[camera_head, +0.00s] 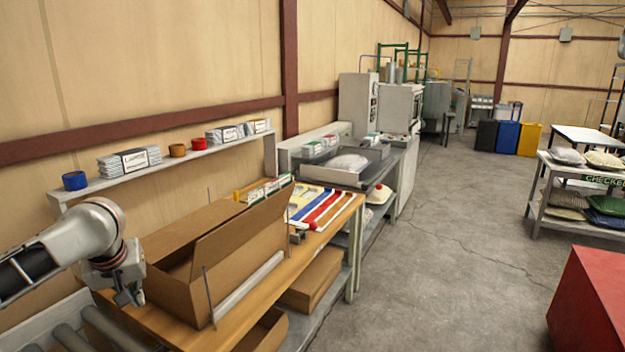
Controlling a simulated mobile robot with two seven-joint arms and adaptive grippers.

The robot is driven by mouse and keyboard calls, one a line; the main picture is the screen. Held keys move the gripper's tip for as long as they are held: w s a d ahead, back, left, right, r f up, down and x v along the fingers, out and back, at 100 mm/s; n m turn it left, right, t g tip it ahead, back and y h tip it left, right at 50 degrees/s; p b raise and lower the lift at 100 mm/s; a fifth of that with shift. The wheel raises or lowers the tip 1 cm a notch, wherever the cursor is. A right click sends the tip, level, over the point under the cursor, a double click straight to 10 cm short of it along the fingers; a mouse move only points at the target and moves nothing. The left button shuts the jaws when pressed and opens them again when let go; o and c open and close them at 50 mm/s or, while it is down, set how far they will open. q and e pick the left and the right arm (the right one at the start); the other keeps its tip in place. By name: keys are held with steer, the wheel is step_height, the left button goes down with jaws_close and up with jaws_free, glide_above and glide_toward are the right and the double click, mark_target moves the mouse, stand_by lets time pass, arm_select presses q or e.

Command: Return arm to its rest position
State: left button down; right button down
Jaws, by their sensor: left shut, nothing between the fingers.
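My left arm comes in from the left edge, and its gripper (128,296) hangs pointing down at the lower left. The gripper is small and dark in the picture; it is shut and holds nothing. It shows just left of the open cardboard box (228,262) on the wooden workbench (190,332). I cannot tell whether it touches the box or bench. My right gripper is not in view.
Rollers (75,338) lie below my left arm. Thin upright rods stand by the box. A wall shelf (185,160) holds label stacks and tape rolls. A red block (590,300) stands at the right. The concrete floor (450,260) between is clear.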

arm_select(q)
steer(key=s+d+f+m+t+h, duration=0.1)
steer(key=s+d+f+m+h, duration=0.2)
steer(key=d+f, duration=0.85)
steer(key=s+d+f+m+t+h, duration=0.1)
steer(key=s+d+f+m+h, duration=0.2)
steer(key=d+f, duration=0.8)
steer(key=s+a+f+m+t+y, duration=0.1)
steer(key=s+a+f+t, duration=0.1)
steer(key=s+f, duration=0.4)
steer(key=s+a+f+m+t+y, duration=0.1)
steer(key=s+a+f, duration=0.3)
steer(key=s, duration=1)
step_height(320, 180, down, 3)
steer(key=shift+m+t, duration=0.4)
steer(key=shift+m, duration=0.2)
